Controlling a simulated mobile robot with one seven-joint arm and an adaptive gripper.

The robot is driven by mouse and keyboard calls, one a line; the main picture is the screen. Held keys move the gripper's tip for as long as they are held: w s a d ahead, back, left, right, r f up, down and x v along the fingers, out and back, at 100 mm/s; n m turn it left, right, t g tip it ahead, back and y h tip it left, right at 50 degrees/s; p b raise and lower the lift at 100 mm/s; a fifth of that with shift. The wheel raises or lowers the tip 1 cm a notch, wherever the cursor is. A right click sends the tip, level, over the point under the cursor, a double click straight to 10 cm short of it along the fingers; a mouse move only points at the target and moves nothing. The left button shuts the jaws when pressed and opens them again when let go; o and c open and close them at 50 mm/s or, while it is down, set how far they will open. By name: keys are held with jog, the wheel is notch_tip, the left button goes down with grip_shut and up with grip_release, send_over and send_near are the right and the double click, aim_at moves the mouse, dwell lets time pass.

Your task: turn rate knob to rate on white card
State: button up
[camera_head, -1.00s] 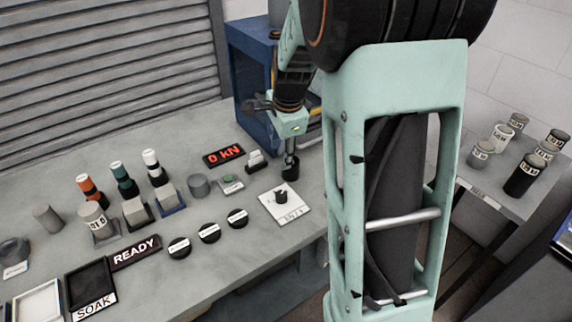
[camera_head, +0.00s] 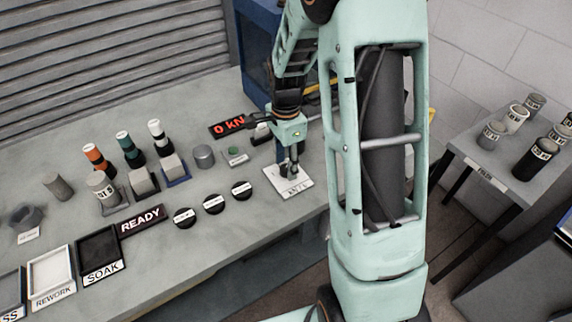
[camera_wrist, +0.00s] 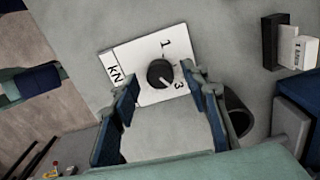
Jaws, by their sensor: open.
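The rate knob (camera_wrist: 160,73) is a round black dial on a white plate (camera_wrist: 146,50) marked 1, 3 and kN. Its pale pointer mark appears to face the 3 side. In the head view the plate (camera_head: 302,190) lies on the bench, with the knob mostly hidden by my gripper (camera_head: 290,168). In the wrist view my gripper (camera_wrist: 165,84) is open, its fingers on either side of the knob and apart from it. A small white card (camera_wrist: 292,48) stands by a black block; its writing is too small to read surely.
A red display (camera_head: 227,126) reads 0 kN, and a green button (camera_head: 234,152) sits near a grey cylinder (camera_head: 203,156). Three black labelled discs (camera_head: 213,203) lie left of the plate. A side table (camera_head: 485,172) with several cans stands right.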

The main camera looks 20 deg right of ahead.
jog(key=shift+f, duration=0.45)
jog(key=shift+c, duration=0.4)
grip_shut()
